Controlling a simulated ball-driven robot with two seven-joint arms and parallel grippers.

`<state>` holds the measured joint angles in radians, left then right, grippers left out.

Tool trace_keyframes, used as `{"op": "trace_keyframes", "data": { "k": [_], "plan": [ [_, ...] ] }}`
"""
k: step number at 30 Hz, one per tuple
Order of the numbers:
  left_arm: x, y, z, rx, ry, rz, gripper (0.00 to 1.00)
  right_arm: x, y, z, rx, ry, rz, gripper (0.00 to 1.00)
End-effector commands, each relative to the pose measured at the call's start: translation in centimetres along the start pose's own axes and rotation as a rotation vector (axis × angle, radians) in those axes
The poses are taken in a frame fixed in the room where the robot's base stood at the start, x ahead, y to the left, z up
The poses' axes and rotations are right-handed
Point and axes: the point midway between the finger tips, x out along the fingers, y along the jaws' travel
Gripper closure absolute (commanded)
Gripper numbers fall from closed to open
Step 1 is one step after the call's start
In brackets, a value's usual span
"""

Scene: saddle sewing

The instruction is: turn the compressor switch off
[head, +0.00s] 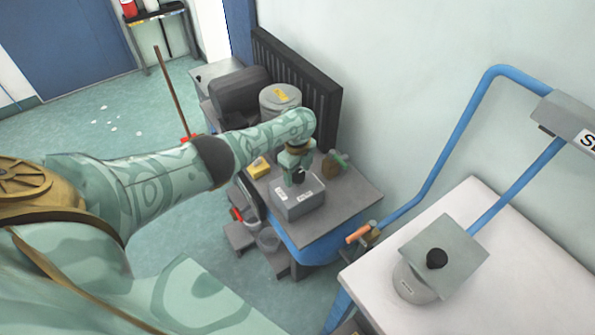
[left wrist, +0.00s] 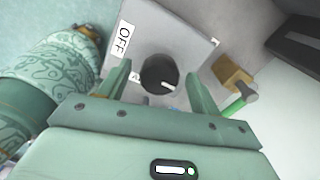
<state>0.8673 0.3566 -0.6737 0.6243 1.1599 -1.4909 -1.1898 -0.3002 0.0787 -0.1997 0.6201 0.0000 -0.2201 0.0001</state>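The compressor switch is a grey box (head: 298,204) with white labels, standing on a small grey-topped table in the head view. Its round black knob (left wrist: 158,74) shows in the left wrist view, with a white mark pointing to the lower right. An OFF label (left wrist: 124,40) is at the upper left of the knob. My left gripper (left wrist: 160,71) is open, with one finger on each side of the knob; whether they touch it I cannot tell. In the head view the left gripper (head: 297,170) is right over the box. My right gripper is not in view.
A grey canister (head: 281,98) stands behind. A blue pipe (head: 440,165) with an orange-handled valve (head: 358,233) and a white table (head: 475,205) are at the right.

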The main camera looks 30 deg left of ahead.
Motion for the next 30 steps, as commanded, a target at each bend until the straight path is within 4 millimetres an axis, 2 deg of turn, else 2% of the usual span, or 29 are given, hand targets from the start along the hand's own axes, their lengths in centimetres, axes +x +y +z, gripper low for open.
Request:
{"op": "trace_keyframes", "data": {
  "k": [5, 8, 11, 21, 25, 30],
  "plan": [
    [-0.1, 0.0, 0.0, 0.001, 0.0, 0.0, 0.36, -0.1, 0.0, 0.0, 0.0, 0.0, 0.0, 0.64],
    [-1.0, 0.0, 0.0, 0.001, 0.001, -0.002, 0.36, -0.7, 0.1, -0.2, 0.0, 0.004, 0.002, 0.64],
    [-3.1, -0.1, -0.1, 0.002, 0.001, -0.005, 0.36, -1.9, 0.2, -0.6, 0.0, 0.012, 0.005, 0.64],
    [-12.3, -0.1, 0.0, 0.001, 0.001, -0.005, 0.36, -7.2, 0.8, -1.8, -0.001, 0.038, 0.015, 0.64],
    [-14.7, -0.1, 0.0, 0.001, 0.0, -0.003, 0.36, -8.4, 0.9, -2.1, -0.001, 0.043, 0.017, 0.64],
    [-16.2, 0.0, 0.0, 0.0, 0.001, -0.001, 0.36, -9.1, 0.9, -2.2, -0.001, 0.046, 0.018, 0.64]
  ]
}}
